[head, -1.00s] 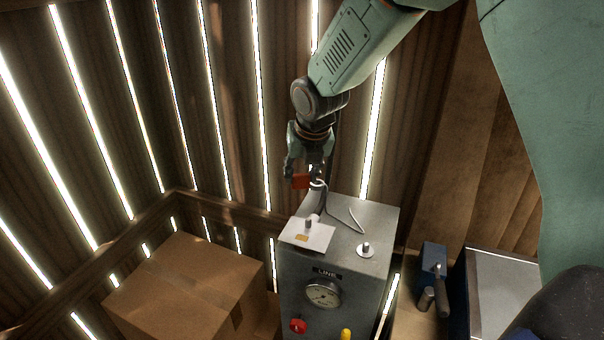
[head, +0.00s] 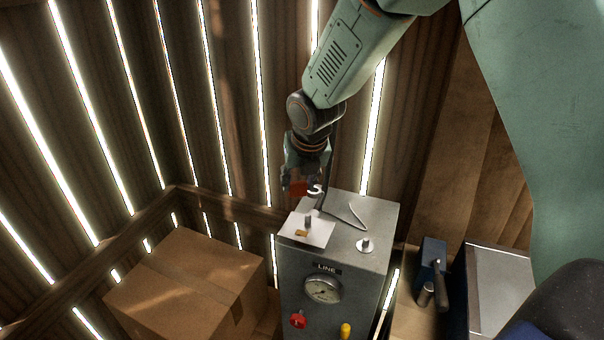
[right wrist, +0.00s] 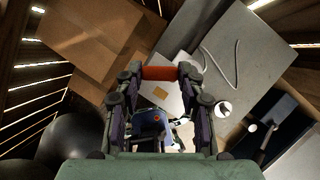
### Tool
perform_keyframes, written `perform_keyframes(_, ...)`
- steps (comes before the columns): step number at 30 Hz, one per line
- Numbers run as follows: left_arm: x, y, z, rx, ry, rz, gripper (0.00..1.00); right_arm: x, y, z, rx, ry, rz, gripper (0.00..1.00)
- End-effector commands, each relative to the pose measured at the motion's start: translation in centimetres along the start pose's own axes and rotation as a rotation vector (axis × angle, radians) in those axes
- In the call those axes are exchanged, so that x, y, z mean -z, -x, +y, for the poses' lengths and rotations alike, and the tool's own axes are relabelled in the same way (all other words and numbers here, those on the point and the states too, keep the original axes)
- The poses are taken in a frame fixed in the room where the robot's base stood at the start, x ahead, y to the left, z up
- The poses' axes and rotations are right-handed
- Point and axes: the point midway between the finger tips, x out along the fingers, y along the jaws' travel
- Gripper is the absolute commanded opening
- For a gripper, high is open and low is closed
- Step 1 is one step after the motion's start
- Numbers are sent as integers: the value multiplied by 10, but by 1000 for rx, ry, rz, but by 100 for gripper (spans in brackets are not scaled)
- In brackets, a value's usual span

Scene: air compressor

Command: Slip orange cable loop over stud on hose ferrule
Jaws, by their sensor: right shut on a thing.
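My right gripper (head: 302,184) is above the rear left of the grey compressor cabinet, shut on the orange part of the cable (head: 297,187). In the right wrist view the orange cylinder (right wrist: 158,72) lies crosswise between the fingertips. A small pale loop (head: 316,190) shows just right of the gripper. It appears above and apart from a short upright stud (head: 308,221) on a white plate. A second short post (head: 366,243) stands on a round pale base at the right. I cannot tell which one is the hose ferrule's stud. My left gripper is not in view.
The cabinet (head: 340,262) carries a gauge (head: 323,290), a red knob (head: 298,321) and a yellow one (head: 346,330) in front. A thin pale cable (head: 357,213) lies across its top. A cardboard box (head: 185,285) stands left; a blue device (head: 432,262) stands right.

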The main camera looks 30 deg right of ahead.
Motion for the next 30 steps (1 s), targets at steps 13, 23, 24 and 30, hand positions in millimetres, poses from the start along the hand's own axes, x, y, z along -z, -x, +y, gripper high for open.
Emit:
perform_keyframes(13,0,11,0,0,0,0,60,18,-1,13,1,0,1,7)
perform_keyframes(23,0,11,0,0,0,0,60,20,-2,14,0,0,0,7)
perform_keyframes(24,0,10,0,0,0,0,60,20,-2,14,0,0,0,7)
perform_keyframes(30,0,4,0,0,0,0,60,21,-4,15,2,2,-5,7)
